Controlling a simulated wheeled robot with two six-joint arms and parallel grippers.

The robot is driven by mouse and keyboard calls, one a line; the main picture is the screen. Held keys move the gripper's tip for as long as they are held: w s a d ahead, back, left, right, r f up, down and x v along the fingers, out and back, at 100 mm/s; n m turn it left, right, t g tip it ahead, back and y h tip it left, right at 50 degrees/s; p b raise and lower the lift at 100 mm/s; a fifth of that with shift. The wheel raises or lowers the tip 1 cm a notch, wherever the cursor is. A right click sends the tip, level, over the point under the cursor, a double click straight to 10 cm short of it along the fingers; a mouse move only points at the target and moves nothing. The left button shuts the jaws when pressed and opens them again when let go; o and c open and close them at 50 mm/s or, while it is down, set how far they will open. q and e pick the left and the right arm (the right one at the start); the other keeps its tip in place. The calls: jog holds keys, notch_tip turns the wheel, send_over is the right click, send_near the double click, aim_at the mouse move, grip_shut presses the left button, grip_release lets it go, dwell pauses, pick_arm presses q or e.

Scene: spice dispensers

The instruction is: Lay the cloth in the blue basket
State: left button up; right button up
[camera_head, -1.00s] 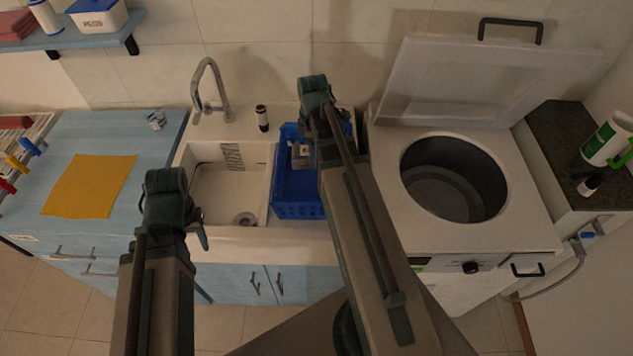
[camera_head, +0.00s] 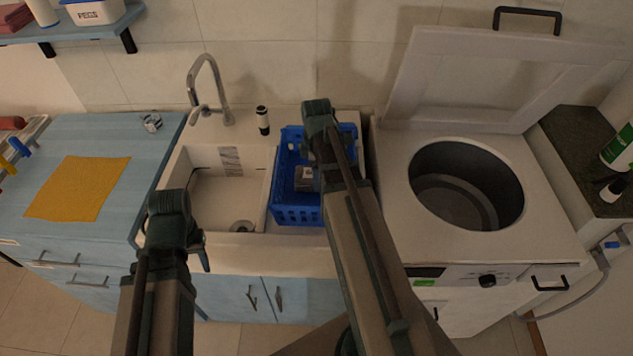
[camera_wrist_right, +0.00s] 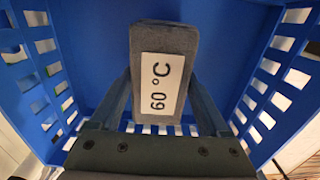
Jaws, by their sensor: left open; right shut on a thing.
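A grey folded cloth (camera_head: 304,178) with a white label is inside the blue basket (camera_head: 297,215), which stands at the right of the sink. In the right wrist view the cloth (camera_wrist_right: 163,36) shows a "60 °C" label. My right gripper (camera_wrist_right: 160,85) is shut on it, with one finger at each side, between the slotted walls of the blue basket (camera_wrist_right: 70,25). Whether the cloth touches the basket floor I cannot tell. In the head view my right arm hides part of the basket. My left gripper (camera_head: 203,250) is empty, in front of the sink, its fingers barely visible.
A yellow cloth (camera_head: 78,188) lies flat on the blue counter at the left. The sink (camera_head: 215,195) has a tall faucet (camera_head: 205,90) and a dark bottle (camera_head: 262,120) behind it. The open-lidded washer (camera_head: 466,185) stands close right of the basket.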

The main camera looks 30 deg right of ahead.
jog(key=shift+f, duration=0.65)
pick_arm(q)
jog(key=shift+f, duration=0.5)
pick_arm(e)
jog(key=shift+r, duration=0.15)
pick_arm(q)
jog(key=shift+f, duration=0.1)
pick_arm(e)
jog(key=o, duration=1.3)
pick_arm(q)
notch_tip(320, 180, up, 12)
jog(key=p, duration=1.2)
pick_arm(e)
notch_tip(320, 180, up, 12)
